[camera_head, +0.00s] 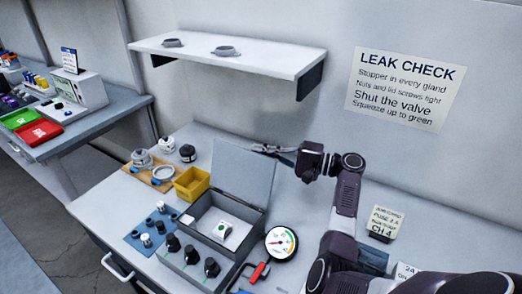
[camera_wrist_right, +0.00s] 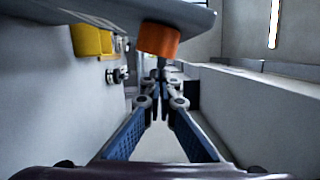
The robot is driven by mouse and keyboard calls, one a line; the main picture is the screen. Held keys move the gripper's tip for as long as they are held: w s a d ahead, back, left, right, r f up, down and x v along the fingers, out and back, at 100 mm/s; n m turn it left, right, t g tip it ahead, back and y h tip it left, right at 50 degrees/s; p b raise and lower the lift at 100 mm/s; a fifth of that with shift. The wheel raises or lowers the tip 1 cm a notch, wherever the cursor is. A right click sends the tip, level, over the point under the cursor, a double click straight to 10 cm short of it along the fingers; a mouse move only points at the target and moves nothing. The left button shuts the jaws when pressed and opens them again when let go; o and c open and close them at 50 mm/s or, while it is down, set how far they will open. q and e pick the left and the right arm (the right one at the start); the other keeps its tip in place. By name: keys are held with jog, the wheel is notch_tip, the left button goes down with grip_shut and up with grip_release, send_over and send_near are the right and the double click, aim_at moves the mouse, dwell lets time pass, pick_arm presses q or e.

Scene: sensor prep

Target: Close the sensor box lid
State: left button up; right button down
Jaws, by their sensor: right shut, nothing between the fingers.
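The grey sensor box (camera_head: 202,236) stands open on the bench in the head view. Its flat grey lid (camera_head: 243,172) stands up along the back edge, tilted slightly back. A white part with a small green spot (camera_head: 223,231) lies inside. My right gripper (camera_head: 259,149) is at the lid's upper right corner, apparently behind it; I cannot tell whether it touches. Its fingers are shut with nothing between them. The fingertips also show in the wrist view (camera_wrist_right: 160,92), below an orange piece (camera_wrist_right: 158,39) that I cannot identify. My left gripper is out of view.
A yellow bin (camera_head: 192,184) stands left of the box. Several dark knob-like parts (camera_head: 190,254) line its front. A round gauge (camera_head: 281,243) and a red valve handle (camera_head: 259,272) are at its right. A shelf (camera_head: 230,57) hangs above on the wall.

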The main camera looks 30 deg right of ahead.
jog(key=shift+s+a+r+n+p, duration=0.3)
jog(key=shift+s+a+r+n, duration=0.25)
jog(key=shift+a+r+n, duration=0.35)
jog(key=s+a+n+h+b, duration=0.1)
jog(key=s+a+n, duration=0.5)
jog(key=a, duration=0.7)
jog(key=shift+s+a+n+g+h+b, duration=0.2)
jog(key=shift+s+n+g+h+b, duration=0.2)
jog(key=shift+s, duration=0.55)
jog(key=shift+r, duration=0.1)
